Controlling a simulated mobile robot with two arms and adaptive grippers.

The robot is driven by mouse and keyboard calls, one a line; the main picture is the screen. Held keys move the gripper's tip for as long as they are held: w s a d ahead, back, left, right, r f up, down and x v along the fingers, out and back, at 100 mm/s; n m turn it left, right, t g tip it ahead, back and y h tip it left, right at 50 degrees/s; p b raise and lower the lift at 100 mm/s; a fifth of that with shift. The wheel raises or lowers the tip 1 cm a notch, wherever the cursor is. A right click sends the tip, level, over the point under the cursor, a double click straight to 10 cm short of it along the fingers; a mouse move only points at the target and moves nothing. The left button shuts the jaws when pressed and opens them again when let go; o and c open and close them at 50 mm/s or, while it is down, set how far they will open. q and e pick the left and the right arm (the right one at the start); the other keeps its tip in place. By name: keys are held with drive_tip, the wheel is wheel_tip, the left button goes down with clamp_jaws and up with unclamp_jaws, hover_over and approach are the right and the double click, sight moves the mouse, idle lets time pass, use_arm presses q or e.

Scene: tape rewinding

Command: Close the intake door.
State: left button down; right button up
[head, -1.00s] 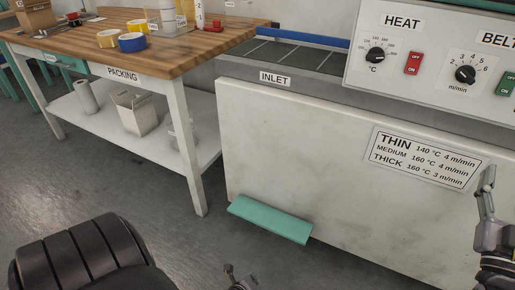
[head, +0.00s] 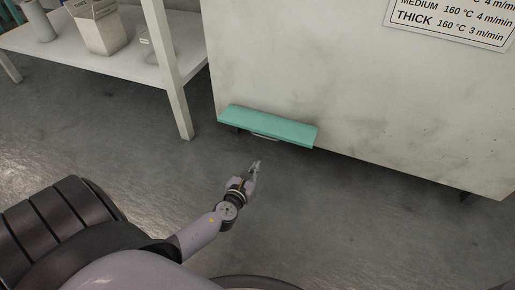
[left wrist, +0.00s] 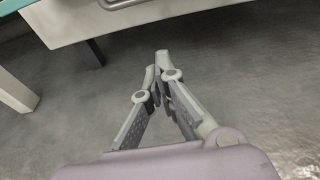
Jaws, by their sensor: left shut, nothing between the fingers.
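A teal panel (head: 268,125), probably the intake door, sticks out near the floor from the lower front edge of the white machine (head: 330,70). A thin grey handle-like bar (head: 265,138) shows just under it. In the left wrist view the bar (left wrist: 122,3) and a sliver of teal (left wrist: 12,6) show at the top edge, mostly cut off. My left gripper (head: 256,166) is shut and empty, a little below the panel in the head view and apart from it. Its fingertips (left wrist: 157,62) meet over bare floor in the left wrist view. My right gripper is not in view.
The packing table's white leg (head: 168,70) and lower shelf (head: 110,52) stand left of the machine, with a carton (head: 98,27) on the shelf. A settings sign (head: 450,20) is on the machine front. The grey floor (head: 350,215) before the machine is clear.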

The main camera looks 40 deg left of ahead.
sight(267, 129)
use_arm(q)
drive_tip(key=w+a+r, duration=0.1)
drive_tip(key=w+a, duration=0.1)
drive_tip(key=w, duration=0.6)
drive_tip(key=shift+w+r, duration=0.25)
drive_tip(key=shift+r, duration=0.1)
